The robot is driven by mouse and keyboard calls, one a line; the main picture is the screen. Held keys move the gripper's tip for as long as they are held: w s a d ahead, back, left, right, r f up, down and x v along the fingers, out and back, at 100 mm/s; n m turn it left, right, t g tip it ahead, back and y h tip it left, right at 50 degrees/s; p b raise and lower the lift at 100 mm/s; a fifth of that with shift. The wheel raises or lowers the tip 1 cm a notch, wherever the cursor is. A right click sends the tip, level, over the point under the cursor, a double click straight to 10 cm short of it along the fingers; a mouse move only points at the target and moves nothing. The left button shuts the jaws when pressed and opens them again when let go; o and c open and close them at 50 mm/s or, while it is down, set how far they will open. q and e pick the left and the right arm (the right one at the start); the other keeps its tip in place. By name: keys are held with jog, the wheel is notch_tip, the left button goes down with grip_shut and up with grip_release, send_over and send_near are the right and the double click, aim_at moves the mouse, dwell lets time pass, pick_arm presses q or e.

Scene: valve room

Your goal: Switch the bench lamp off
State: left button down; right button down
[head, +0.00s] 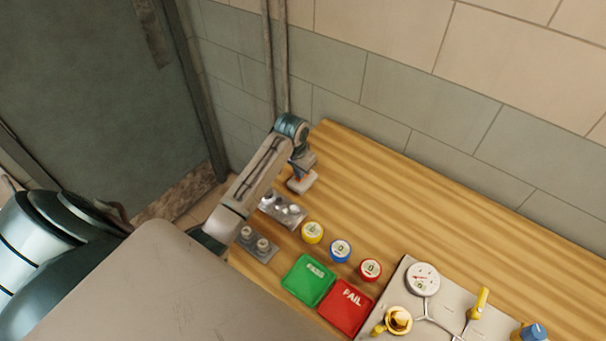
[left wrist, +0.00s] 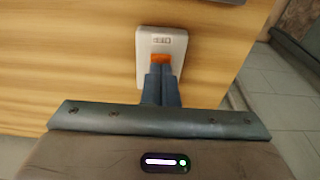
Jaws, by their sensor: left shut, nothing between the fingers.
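A pale switch box (left wrist: 182,48) with an orange rocker (left wrist: 160,58) lies on the wooden bench in the left wrist view. Its small label is too blurred to read. My left gripper (left wrist: 161,70) is shut and empty, with its fingertips right at the near edge of the rocker. I cannot tell whether they touch or press it. In the head view the left gripper (head: 301,171) is over the switch box (head: 300,187) near the bench's left end. The lamp itself is not clearly visible. My right gripper is not in view.
Nearby on the bench stand a metal block (head: 282,209), a grey block with knobs (head: 257,245), yellow, blue and red round gauges, a green PASS tray (head: 308,280) and a red FAIL tray (head: 346,307). A valve panel (head: 445,305) is at right. The bench's back strip is clear.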

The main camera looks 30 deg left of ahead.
pick_arm(q)
jog(key=shift+f, duration=0.25)
jog(key=shift+r+p, duration=0.75)
jog(key=shift+r, duration=2.8)
jog(key=shift+f, duration=0.1)
